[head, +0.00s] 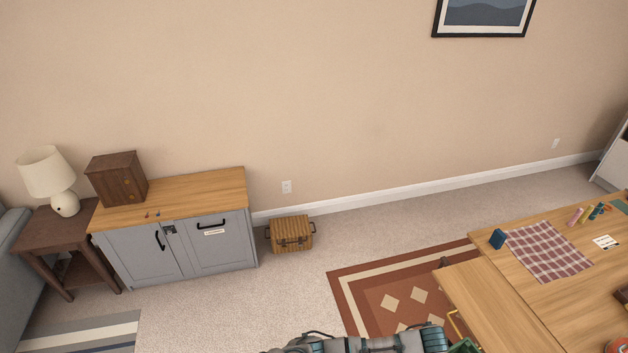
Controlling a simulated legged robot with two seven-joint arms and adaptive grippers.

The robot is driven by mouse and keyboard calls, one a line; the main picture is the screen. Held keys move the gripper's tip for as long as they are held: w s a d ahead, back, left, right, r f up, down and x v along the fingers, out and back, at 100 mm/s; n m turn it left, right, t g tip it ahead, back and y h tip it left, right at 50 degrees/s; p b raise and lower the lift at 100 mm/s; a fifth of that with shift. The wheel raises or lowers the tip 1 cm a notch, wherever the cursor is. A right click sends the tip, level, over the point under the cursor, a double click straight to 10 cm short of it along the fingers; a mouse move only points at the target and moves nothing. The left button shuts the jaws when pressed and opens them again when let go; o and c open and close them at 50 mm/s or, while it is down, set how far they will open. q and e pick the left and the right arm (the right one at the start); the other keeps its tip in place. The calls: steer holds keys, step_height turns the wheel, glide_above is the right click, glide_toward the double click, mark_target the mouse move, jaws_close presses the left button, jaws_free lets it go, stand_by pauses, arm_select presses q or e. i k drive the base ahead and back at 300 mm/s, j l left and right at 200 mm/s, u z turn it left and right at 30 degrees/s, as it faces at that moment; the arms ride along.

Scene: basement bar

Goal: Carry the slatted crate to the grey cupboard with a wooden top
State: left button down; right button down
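The grey cupboard (222,257) with a wooden top (195,201) stands against the wall at the left. Its doors have black handles and look closed. A dark brown wooden box sits on the left part of its top, and the right part is mostly bare. A light brown box (291,234) with slat-like sides and dark handles stands on the carpet just right of the cupboard. A small piece of a green thing (465,346) shows at the bottom edge; I cannot tell whether it is a crate. Part of my arm shows at bottom centre. Neither gripper is in view.
A wooden table (510,318) with a checked cloth (548,250) and small items fills the lower right. A patterned rug (350,285) lies beside it. A side table with a lamp (50,178) stands left of the cupboard. The carpet before the cupboard is clear.

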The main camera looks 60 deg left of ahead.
mark_target(198, 191)
steer(key=u, duration=2.5)
steer(key=i+j+u, duration=0.1)
steer(key=i, duration=0.4)
steer(key=i+j+u, duration=0.1)
steer(key=i, duration=0.45)
steer(key=i+j, duration=0.15)
steer(key=i, duration=0.75)
steer(key=i+j, duration=0.1)
steer(key=i, duration=0.85)
steer(key=i+j, duration=0.15)
steer(key=i, duration=0.75)
